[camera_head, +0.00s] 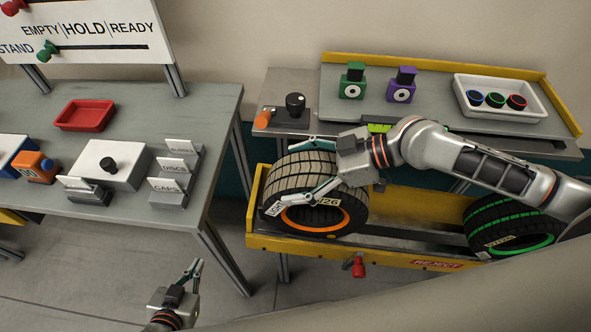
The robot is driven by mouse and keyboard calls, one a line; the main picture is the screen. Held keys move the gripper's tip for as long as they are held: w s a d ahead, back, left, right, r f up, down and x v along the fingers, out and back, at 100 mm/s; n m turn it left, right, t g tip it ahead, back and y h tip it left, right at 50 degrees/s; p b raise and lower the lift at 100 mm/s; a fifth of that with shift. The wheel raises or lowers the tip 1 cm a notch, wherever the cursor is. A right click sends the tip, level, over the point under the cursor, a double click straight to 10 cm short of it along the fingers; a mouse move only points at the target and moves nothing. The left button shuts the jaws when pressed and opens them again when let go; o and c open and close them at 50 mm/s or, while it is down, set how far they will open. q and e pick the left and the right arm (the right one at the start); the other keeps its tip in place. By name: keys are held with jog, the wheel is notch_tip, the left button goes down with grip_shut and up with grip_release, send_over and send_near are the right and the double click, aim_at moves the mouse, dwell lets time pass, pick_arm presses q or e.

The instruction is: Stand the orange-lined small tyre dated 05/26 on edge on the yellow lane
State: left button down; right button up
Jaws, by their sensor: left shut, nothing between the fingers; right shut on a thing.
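The orange-lined tyre (287,193) is at the left part of the yellow-walled lane (300,245), roughly upright on its edge. Its label is partly covered; I can read only an ending like "26". My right gripper (303,172) reaches in from the right and is shut on this tyre, one finger across its top and one across its near side. The tyre's underside is hidden by the lane's front wall, so I cannot tell if it touches the floor of the lane. My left gripper (186,276) is shut and empty, low over the floor at the lower left.
A green-lined tyre (512,230) stands at the lane's right, partly behind my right arm. A REJECT label (436,263) and red knob (358,266) are on the lane's front. A shelf behind holds a white tray (500,113). A grey table (215,120) stands left.

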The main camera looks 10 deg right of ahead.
aim_at(318, 168)
jog(key=shift+r, duration=0.1)
jog(key=o, duration=2)
jog(key=shift+o, duration=0.7)
jog(key=shift+f, duration=0.25)
jog(key=shift+d+r, duration=0.2)
jog(key=shift+s+d+r, duration=0.15)
jog(key=shift+d, duration=0.1)
jog(key=shift+p+v, duration=0.35)
jog(key=shift+v, duration=0.95)
jog(key=shift+s+d+r, duration=0.1)
jog(key=shift+d+r, duration=0.05)
jog(key=shift+d, duration=0.1)
